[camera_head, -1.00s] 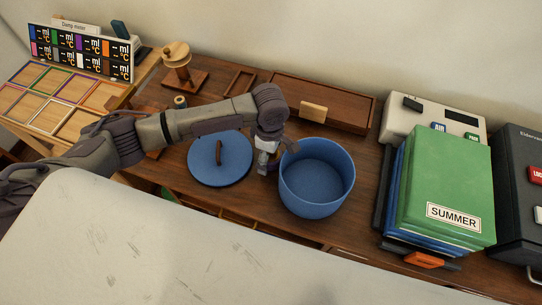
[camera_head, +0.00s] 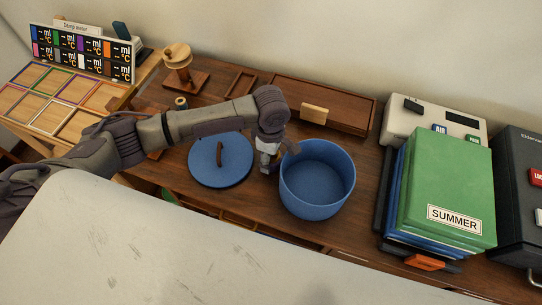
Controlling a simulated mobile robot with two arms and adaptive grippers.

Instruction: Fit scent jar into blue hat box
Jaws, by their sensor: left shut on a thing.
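The blue hat box (camera_head: 317,199) stands open on the wooden desk and looks empty inside. Its round blue lid (camera_head: 207,172), with a brown handle, lies flat to the left. My left gripper (camera_head: 267,160) points down between lid and box, close by the box's left rim. It is shut on a small pale thing, which looks like the scent jar (camera_head: 267,147); my wrist and fingers hide most of it. I cannot tell whether the jar touches the desk. My right gripper is not in view.
Behind are a long wooden case (camera_head: 338,106), a small wooden tray (camera_head: 240,83) and a wooden stand (camera_head: 179,76). A green SUMMER stack (camera_head: 453,180) is to the right. A frame rack (camera_head: 65,105) is at far left. A pale surface (camera_head: 180,250) fills the foreground.

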